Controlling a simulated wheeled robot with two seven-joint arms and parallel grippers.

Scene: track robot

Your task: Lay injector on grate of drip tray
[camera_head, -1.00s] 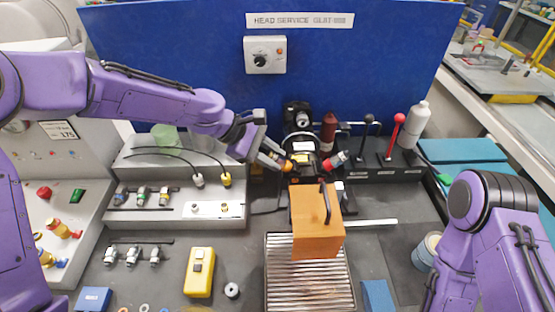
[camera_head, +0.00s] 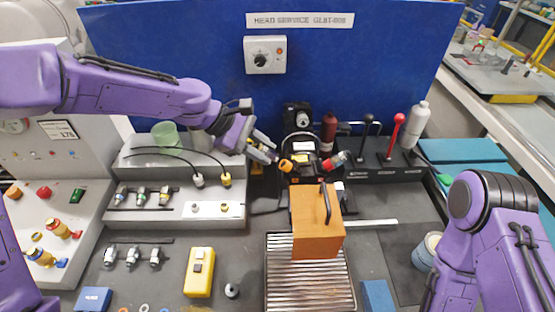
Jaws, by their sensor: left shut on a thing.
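My left gripper (camera_head: 256,143) is shut on the injector (camera_head: 262,155), a small slim grey part with a yellowish and blue end. It is held in the air, tilted, just left of the dark head assembly (camera_head: 303,146) and its orange collar (camera_head: 286,165). The fingers hide part of it. The drip tray's ribbed metal grate (camera_head: 300,288) lies at the bottom centre; an orange box with a black handle (camera_head: 316,228) covers its back part in this view. My right arm shows at the right edge, but its gripper is out of view.
A yellow meter (camera_head: 199,271) lies left of the tray, with a small black ring (camera_head: 232,291) between them. A blue block (camera_head: 377,296) is at the tray's right. A stepped grey rack with fittings (camera_head: 175,208) stands left. Levers (camera_head: 391,140) stand at the back right.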

